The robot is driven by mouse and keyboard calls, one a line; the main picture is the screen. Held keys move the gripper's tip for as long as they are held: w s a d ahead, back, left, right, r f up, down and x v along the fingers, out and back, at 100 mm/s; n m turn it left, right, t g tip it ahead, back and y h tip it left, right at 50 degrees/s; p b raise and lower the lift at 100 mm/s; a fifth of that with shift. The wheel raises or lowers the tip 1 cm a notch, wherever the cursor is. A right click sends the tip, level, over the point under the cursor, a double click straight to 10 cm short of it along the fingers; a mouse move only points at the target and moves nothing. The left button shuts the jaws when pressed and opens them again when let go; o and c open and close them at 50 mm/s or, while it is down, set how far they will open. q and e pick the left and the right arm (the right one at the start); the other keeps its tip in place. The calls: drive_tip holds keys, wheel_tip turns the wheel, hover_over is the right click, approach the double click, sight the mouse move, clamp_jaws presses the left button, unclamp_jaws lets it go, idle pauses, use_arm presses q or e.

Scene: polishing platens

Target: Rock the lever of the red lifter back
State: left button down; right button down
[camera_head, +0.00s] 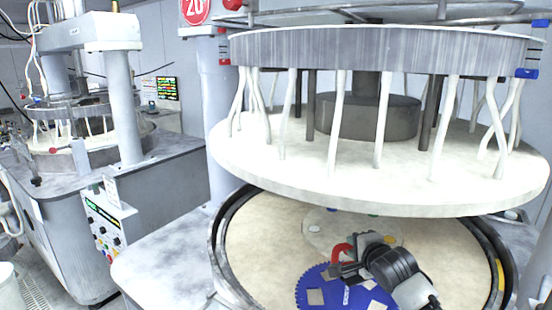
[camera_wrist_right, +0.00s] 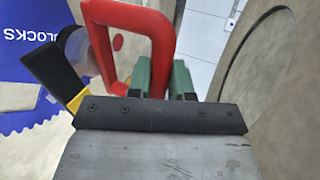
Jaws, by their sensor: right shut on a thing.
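The red lifter (camera_head: 342,252) shows as a red loop over the lower platen in the head view. In the right wrist view its red frame (camera_wrist_right: 163,40) rises between the green fingertips of my right gripper (camera_wrist_right: 160,82), which is shut on it. My right gripper (camera_head: 358,262) partly hides the lifter in the head view. A flat black piece (camera_wrist_right: 52,72) with a yellow edge stands left of the fingers; I cannot tell if it is the lever. A blue toothed disc (camera_head: 318,284) lies beside the lifter. My left gripper is not in view.
The cream lower platen (camera_head: 260,240) sits inside a dark ring rim. A large upper platen (camera_head: 300,165) with white hoses hangs above and behind my right gripper. Another polishing machine (camera_head: 110,130) stands at the left, with a control panel (camera_head: 104,225).

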sight(351, 283)
drive_tip(key=shift+r, duration=0.2)
drive_tip(key=shift+s+a+p, duration=0.3)
drive_tip(key=shift+s+p, duration=0.1)
drive_tip(key=shift+s, duration=0.5)
drive_tip(key=shift+s+a+p, duration=0.25)
drive_tip(key=shift+s+p, duration=0.1)
drive_tip(key=shift+s, duration=0.6)
drive_tip(key=shift+s+a+p, duration=0.3)
drive_tip(key=shift+s+p, duration=0.1)
drive_tip(key=shift+s, duration=0.5)
drive_tip(key=s+a, duration=0.3)
drive_tip(key=s, duration=0.9)
drive_tip(key=s+a, duration=0.4)
drive_tip(key=s, duration=0.9)
drive_tip(key=shift+s+a, duration=0.2)
idle(1.1)
drive_tip(key=shift+f, duration=0.1)
